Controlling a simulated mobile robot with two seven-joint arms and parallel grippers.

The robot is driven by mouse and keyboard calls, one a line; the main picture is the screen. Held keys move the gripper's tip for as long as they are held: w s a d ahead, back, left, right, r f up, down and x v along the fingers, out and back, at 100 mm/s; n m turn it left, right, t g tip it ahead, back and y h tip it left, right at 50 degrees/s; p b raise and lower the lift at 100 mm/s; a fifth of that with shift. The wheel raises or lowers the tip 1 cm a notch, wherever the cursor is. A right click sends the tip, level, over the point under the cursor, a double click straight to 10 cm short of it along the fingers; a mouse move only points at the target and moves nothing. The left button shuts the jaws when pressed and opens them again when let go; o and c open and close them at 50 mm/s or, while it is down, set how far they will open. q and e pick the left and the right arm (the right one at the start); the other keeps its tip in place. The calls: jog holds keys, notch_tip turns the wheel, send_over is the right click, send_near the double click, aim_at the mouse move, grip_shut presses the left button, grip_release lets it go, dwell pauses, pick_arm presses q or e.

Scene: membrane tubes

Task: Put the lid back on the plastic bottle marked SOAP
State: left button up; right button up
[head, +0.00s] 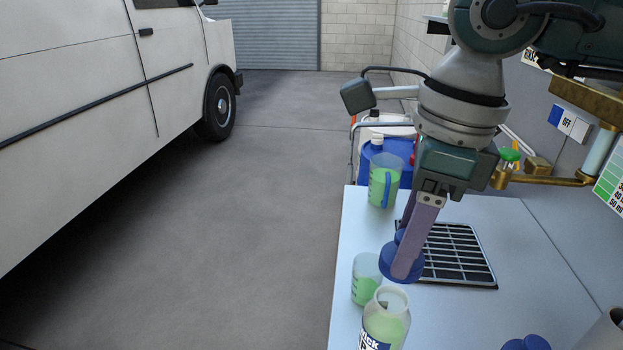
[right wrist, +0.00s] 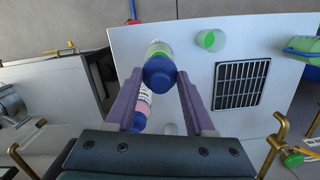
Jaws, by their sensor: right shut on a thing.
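My right gripper (head: 402,262) is shut on a blue lid (head: 388,262), which also shows between the fingers in the right wrist view (right wrist: 162,74). It holds the lid above the table. An open, lidless bottle (head: 384,325) with pale green contents stands at the front edge of the head view. Its label is cut off; I read only part of a word, "ICK", and cannot confirm SOAP. In the right wrist view the lid partly covers a bottle with green contents (right wrist: 158,48). The lid is apart from the bottle's mouth in the head view. My left gripper is not in view.
A beaker of green liquid (head: 364,285) stands close beside the bottle. A black grid rack (head: 458,258) and a green-filled jug (head: 380,185) are farther back. Another bottle, pinkish (right wrist: 142,108), has a blue cap. A brass arm fixture (head: 550,180) juts from the right wall.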

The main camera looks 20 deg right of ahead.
aim_at(389, 297)
jog(key=shift+f+b, duration=0.6)
jog(key=shift+f, duration=0.35)
notch_tip(389, 297, down, 4)
jog(key=b, duration=0.3)
jog(key=shift+f+b, duration=0.25)
jog(key=shift+b, duration=0.1)
jog(key=shift+r, duration=0.1)
dwell(0.4)
jog(key=shift+f+b, duration=0.2)
jog(key=shift+b, duration=0.3)
dwell(0.9)
